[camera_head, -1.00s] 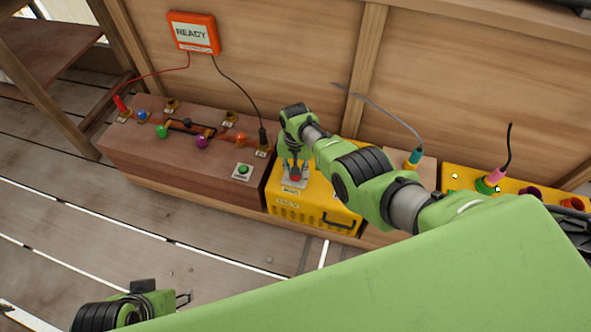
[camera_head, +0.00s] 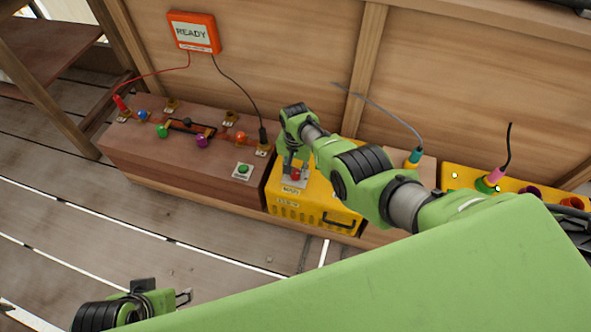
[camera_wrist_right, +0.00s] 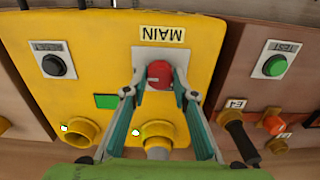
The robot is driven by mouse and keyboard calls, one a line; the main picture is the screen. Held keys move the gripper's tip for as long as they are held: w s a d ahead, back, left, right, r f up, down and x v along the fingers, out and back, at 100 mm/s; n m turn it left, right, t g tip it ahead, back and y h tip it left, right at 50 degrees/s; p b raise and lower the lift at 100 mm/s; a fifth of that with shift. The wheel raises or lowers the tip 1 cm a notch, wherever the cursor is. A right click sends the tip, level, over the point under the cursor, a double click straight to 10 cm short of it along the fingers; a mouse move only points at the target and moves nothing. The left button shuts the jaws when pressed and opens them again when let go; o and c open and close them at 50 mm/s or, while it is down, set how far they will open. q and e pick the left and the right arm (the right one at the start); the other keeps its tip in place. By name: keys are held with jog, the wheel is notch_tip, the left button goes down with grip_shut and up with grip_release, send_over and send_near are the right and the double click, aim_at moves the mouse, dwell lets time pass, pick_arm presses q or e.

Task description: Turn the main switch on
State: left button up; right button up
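The main switch is a round red knob (camera_wrist_right: 159,74) on a pale plate, under an upside-down MAIN label in the right wrist view. It sits on the yellow box (camera_head: 312,205), and the knob also shows in the head view (camera_head: 295,175). My right gripper (camera_wrist_right: 157,93) is open, one finger on each side of the knob. The right finger looks close to the knob's edge; a gap shows at the left. I cannot tell whether either finger touches. My left gripper (camera_head: 184,298) is low at the left, away from the box; its finger opening is unclear.
A black button (camera_wrist_right: 58,66) and a green square (camera_wrist_right: 106,101) share the yellow face. A green TEST button (camera_head: 243,169) is on the brown box (camera_head: 180,160) to the left. An orange READY panel (camera_head: 193,33) hangs on the wall. Floor in front is clear.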

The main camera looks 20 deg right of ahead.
aim_at(296, 173)
jog(key=shift+o, duration=1.2)
notch_tip(296, 173, up, 12)
